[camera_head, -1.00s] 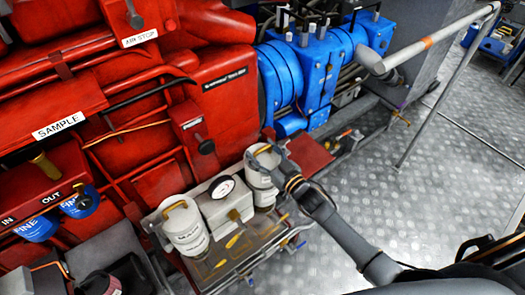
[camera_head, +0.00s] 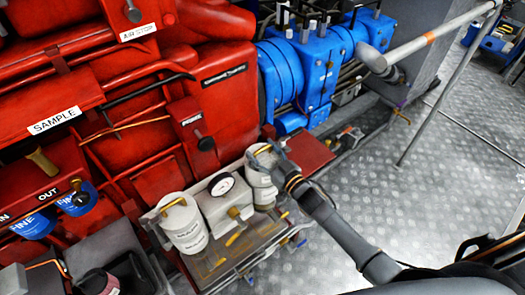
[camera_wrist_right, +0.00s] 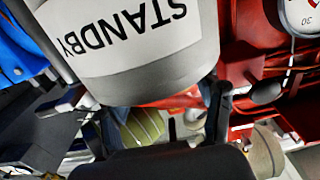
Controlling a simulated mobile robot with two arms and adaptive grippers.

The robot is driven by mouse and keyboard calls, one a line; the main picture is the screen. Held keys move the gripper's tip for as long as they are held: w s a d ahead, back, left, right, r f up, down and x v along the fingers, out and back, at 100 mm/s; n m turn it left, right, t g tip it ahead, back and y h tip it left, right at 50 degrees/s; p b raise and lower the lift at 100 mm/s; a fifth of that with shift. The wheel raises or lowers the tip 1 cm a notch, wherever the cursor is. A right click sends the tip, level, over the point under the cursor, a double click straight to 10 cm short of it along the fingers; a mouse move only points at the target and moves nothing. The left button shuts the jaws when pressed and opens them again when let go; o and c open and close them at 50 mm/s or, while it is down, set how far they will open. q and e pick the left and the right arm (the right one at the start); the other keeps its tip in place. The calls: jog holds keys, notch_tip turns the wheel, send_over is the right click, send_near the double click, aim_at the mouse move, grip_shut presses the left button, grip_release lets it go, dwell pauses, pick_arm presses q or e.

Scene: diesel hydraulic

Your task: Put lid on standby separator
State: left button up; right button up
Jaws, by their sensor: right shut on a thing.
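The standby separator (camera_head: 261,190) is a white canister at the right end of a small rack in the head view. Its STANDBY label appears upside down on the canister (camera_wrist_right: 145,45) in the right wrist view. My right gripper (camera_head: 271,152) is at the top of this canister, its arm coming from the lower right. It is shut on what seems to be the lid, near a yellow handle (camera_head: 262,149). In the wrist view the gripper (camera_wrist_right: 165,118) straddles the canister's edge; the lid and its seating are largely hidden. My left gripper is not in view.
A second white canister (camera_head: 184,228) with a yellow handle stands at the rack's left. A dial gauge (camera_head: 222,185) sits between the canisters. The red engine (camera_head: 215,90) rises behind, and a blue pump (camera_head: 310,70) stands beyond.

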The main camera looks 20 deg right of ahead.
jog(key=shift+f, duration=0.2)
jog(key=o, duration=1.9)
jog(key=shift+s+d+f, duration=0.1)
jog(key=shift+s+f, duration=0.05)
jog(key=shift+s, duration=0.05)
jog(key=v, duration=1.2)
jog(key=s+d+f+m+g+h, duration=0.1)
jog(key=s+f+g+h, duration=0.15)
jog(key=f, duration=0.65)
jog(key=s+d+f+g+h, duration=0.15)
jog(key=s+f, duration=0.25)
jog(key=f, duration=0.4)
jog(key=s+d+f+m+g+h, duration=0.1)
jog(key=s+d+f+g, duration=0.2)
jog(key=f, duration=0.6)
jog(key=s+a+f+g, duration=0.1)
jog(key=s+f+g, duration=0.2)
jog(key=s, duration=0.7)
jog(key=s+a+f+g, duration=0.1)
jog(key=s+f+g, duration=0.2)
jog(key=s+f, duration=0.5)
jog(key=s+a+f+g+h, duration=0.1)
jog(key=s+f+g, duration=0.2)
jog(key=s, duration=0.8)
notch_tip(320, 180, down, 3)
jog(key=shift+s+a+r, duration=0.2)
jog(key=shift+s, duration=0.2)
